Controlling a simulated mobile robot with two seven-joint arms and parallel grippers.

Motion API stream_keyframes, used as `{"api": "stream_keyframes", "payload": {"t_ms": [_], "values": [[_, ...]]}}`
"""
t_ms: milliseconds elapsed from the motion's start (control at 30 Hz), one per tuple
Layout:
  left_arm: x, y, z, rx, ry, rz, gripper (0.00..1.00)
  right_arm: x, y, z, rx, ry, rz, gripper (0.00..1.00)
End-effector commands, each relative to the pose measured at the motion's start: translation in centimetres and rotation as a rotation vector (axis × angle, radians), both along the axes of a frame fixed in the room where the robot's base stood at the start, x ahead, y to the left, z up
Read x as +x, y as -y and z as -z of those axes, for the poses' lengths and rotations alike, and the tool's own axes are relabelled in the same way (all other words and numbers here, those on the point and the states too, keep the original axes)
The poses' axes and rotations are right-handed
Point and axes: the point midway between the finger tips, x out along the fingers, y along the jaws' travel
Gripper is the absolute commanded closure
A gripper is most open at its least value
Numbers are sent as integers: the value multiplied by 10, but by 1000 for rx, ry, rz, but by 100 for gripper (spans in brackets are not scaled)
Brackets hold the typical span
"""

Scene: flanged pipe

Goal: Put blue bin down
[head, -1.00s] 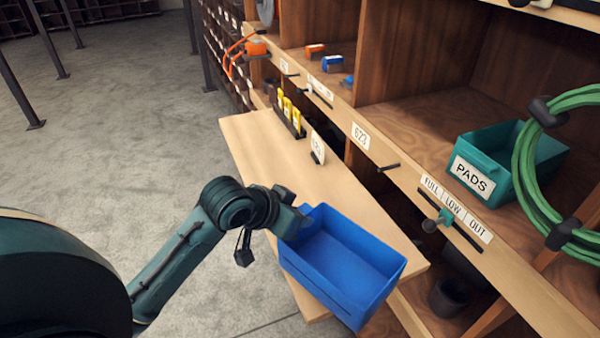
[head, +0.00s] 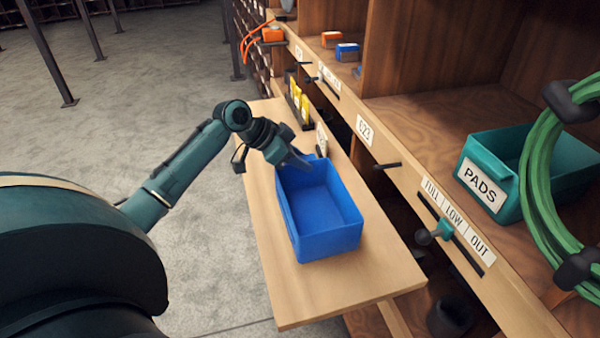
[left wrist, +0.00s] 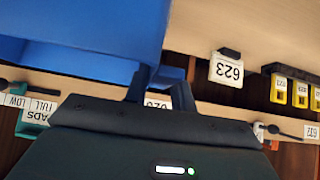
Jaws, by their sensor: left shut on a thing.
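The blue bin (head: 318,205) is an open, empty box at the middle of the head view, upright over the wooden pull-out shelf (head: 375,280). It appears to rest on the shelf or sit just above it; I cannot tell which. My left gripper (head: 300,160) is shut on the bin's far-left rim. In the left wrist view the blue bin (left wrist: 100,30) fills the upper left, and the fingers of my left gripper (left wrist: 165,78) meet its edge. The fingertips are partly hidden by the bin. My right gripper is not in view.
Yellow tags in a black holder (head: 298,98) and a white number card (head: 321,139) stand behind the bin on the shelf. Bare shelf lies in front of the blue bin.

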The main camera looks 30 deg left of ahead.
Motion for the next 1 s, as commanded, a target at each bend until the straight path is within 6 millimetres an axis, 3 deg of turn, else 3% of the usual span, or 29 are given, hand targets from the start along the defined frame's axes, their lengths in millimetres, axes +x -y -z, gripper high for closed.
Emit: {"api": "stream_keyframes", "payload": {"t_ms": [233,533,567,800,1000], "values": [[0,1,39,-4,-2,-1,100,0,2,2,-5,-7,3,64],[0,0,46,-1,1,0,100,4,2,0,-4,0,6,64],[0,0,47,1,-1,0,72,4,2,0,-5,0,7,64],[0,0,46,1,-1,0,53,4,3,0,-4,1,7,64],[0,0,46,1,-1,0,53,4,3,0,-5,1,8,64]]}}
